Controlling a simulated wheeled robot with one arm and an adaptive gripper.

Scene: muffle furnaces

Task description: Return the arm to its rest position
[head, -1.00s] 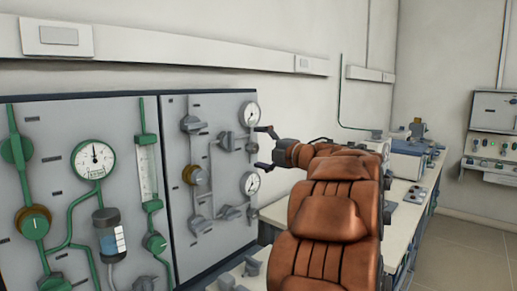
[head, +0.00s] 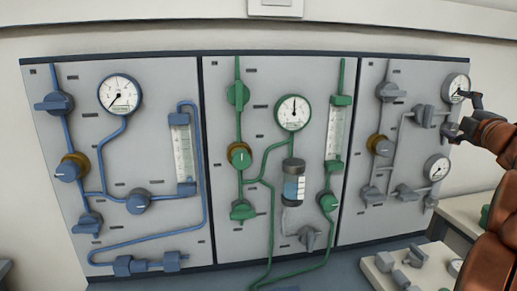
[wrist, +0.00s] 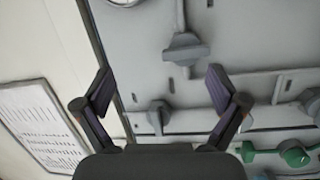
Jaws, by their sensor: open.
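My gripper (head: 467,117) is at the right edge of the head view, in front of the grey-piped panel (head: 408,150) near its upper gauge (head: 456,87). Its fingers are spread and hold nothing. My orange-brown arm fills the right edge of the head view. In the wrist view the two dark fingers of my gripper (wrist: 160,92) stand wide apart before the grey panel, with a grey valve handle (wrist: 185,53) beyond them. I cannot tell from these views how far the fingertips are from the panel.
A blue-piped panel (head: 115,160) and a green-piped panel (head: 265,150) fill the left and middle. A bench (head: 470,213) lies below at right, with grey fittings (head: 414,256) on a white block. A posted sheet (wrist: 38,120) hangs on the wall in the wrist view.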

